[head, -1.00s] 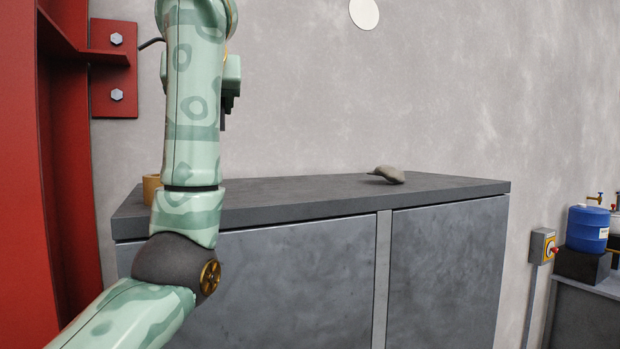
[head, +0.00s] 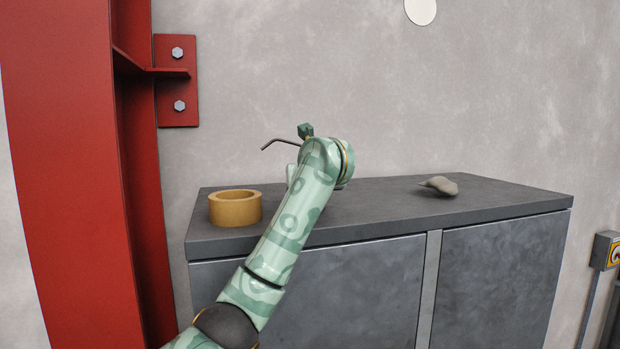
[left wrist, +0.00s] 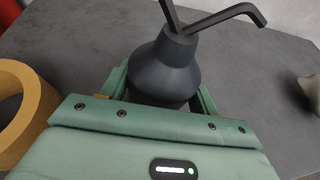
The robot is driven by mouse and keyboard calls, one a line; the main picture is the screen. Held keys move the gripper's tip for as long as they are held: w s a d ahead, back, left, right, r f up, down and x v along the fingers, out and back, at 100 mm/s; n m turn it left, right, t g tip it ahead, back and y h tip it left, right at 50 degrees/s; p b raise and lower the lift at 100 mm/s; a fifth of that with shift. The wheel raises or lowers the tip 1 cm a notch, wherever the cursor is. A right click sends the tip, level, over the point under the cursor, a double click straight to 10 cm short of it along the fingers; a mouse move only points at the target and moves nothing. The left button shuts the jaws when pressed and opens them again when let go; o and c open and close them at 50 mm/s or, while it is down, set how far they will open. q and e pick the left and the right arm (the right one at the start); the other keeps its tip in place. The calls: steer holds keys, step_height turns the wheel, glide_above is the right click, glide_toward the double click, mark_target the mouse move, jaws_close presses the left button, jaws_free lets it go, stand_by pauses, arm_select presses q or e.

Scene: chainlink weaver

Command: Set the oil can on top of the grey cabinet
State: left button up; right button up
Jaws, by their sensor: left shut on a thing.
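The oil can (left wrist: 165,68) is dark, with a rounded shoulder and a bent spout, in the left wrist view. My left gripper (left wrist: 160,94) is shut around its body, one finger on each side. In the head view only the can's thin spout (head: 281,142) shows clearly, left of my wrist; my forearm hides most of the gripper and can. The grey cabinet (head: 390,212) has a flat dark top, and the can is over it. I cannot tell whether the can's base touches the top. My right gripper is not in view.
A tan ring (head: 235,208), like a tape roll, sits on the cabinet's left end. A grey-brown lump (head: 440,186) lies toward the right on the top. Bare surface lies between them. A red steel column (head: 85,170) stands left, and a wall behind.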

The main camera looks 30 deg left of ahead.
arm_select(q)
steer(key=shift+a+f, duration=0.1)
steer(key=shift+a, duration=0.1)
steer(key=shift+d+f, duration=0.1)
steer(key=shift+d, duration=0.05)
steer(key=o, duration=1.2)
steer(key=shift+o, duration=0.2)
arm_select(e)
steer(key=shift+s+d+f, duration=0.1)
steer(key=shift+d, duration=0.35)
arm_select(q)
steer(key=shift+r, duration=0.2)
steer(key=shift+s+d+b, duration=0.2)
steer(key=shift+s+b, duration=0.1)
steer(key=shift+b, duration=0.05)
steer(key=b+v, duration=0.3)
steer(key=v, duration=0.7)
steer(key=shift+s+d+b, duration=0.15)
steer(key=shift+d+b, duration=0.1)
steer(key=shift+b, duration=0.05)
steer(key=shift+s+d+r, duration=0.25)
steer(key=shift+s, duration=0.05)
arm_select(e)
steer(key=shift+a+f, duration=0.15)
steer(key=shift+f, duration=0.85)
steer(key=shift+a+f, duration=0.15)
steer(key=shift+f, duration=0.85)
